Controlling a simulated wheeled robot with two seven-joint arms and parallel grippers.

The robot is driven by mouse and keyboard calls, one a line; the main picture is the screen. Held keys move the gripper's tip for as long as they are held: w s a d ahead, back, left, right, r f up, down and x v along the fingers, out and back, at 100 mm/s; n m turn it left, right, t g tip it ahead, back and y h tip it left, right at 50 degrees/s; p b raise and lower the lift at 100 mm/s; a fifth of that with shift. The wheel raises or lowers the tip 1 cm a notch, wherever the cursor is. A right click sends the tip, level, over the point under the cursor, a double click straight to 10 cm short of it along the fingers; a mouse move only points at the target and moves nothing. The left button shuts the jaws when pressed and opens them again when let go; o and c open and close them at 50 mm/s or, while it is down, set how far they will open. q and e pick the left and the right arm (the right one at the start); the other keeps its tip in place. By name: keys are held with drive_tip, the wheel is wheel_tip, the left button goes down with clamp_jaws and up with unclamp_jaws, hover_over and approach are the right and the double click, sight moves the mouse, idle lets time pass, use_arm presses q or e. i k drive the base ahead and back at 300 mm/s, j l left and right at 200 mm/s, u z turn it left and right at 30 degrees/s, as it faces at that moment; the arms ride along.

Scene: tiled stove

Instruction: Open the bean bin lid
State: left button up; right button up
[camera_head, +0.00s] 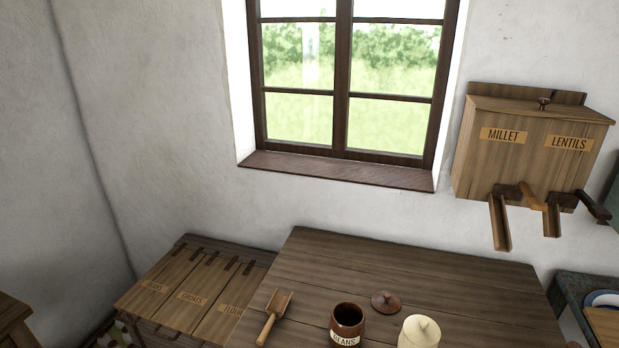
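A low wooden chest with three flat lids stands at the lower left, left of the table. Its leftmost lid (160,280) has a small label (154,286) that seems to read BEANS, though it is hard to make out. That lid lies flat and shut, with dark hinges along its back edge. The middle lid (205,285) is labelled GROATS and the right lid (232,300) FLOUR; both are shut too. Neither of my grippers shows in the head view.
A wooden table (400,262) holds a scoop (273,317), an open brown jar (347,320) labelled BEANS, a loose brown lid (385,302) and a lidded cream jar (419,331). A MILLET and LENTILS dispenser (520,165) hangs at the right. The space above the chest is clear.

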sight(144, 300)
drive_tip(key=u, duration=1.3)
